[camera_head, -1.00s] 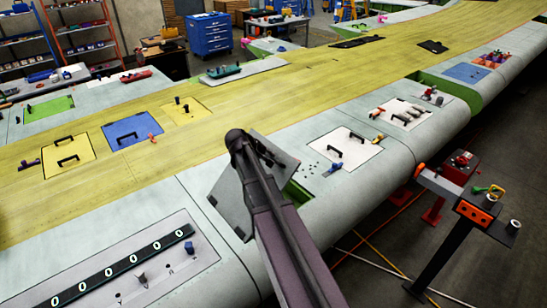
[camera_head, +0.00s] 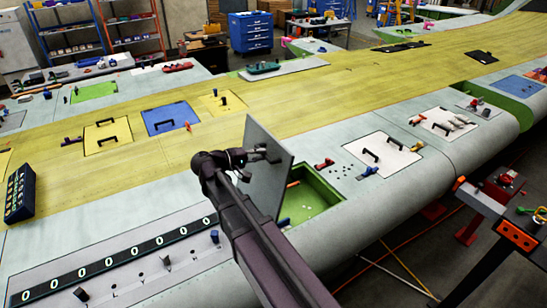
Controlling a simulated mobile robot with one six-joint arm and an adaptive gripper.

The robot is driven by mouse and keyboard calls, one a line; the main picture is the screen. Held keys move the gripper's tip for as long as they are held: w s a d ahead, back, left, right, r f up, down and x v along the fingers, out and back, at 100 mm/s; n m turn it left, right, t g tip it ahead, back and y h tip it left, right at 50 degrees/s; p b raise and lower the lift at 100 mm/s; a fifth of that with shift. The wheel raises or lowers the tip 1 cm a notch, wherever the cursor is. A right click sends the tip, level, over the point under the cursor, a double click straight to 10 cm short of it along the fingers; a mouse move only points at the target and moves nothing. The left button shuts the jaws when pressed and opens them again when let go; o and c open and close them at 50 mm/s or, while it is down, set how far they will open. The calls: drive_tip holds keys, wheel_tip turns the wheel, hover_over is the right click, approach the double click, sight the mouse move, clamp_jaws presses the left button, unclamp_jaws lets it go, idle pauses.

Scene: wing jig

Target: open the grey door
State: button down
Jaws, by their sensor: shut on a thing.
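The grey door (camera_head: 270,187) stands steeply tilted up on the wing's pale front edge. The green-lined bay (camera_head: 318,192) beside it lies uncovered, with a few small bits inside. My gripper (camera_head: 262,154) is at the upper left face of the door and is shut on its handle. The handle is mostly hidden by the gripper. My dark arm comes in from the bottom of the view.
A white panel with black handles (camera_head: 384,155) lies right of the bay, with a red clamp (camera_head: 324,164) and a blue clamp (camera_head: 369,171) near it. A number strip (camera_head: 110,262) lies at lower left. A black-and-red stand (camera_head: 515,237) is at right.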

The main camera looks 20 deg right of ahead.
drive_tip(key=s+a+h+b, duration=0.1)
drive_tip(key=a+h+b, duration=0.1)
drive_tip(key=a, duration=0.3)
drive_tip(key=shift+s+a+f+b, duration=0.3)
drive_tip(key=shift+s+a+b, duration=0.05)
drive_tip(key=shift+a+b, duration=0.1)
drive_tip(key=c, duration=0.6)
unclamp_jaws()
drive_tip(key=shift+d+r, duration=0.1)
drive_tip(key=shift+c, duration=0.2)
drive_tip(key=shift+w, duration=0.1)
drive_tip(key=v, duration=0.7)
drive_tip(key=shift+a, duration=0.35)
drive_tip(key=shift+s, duration=0.25)
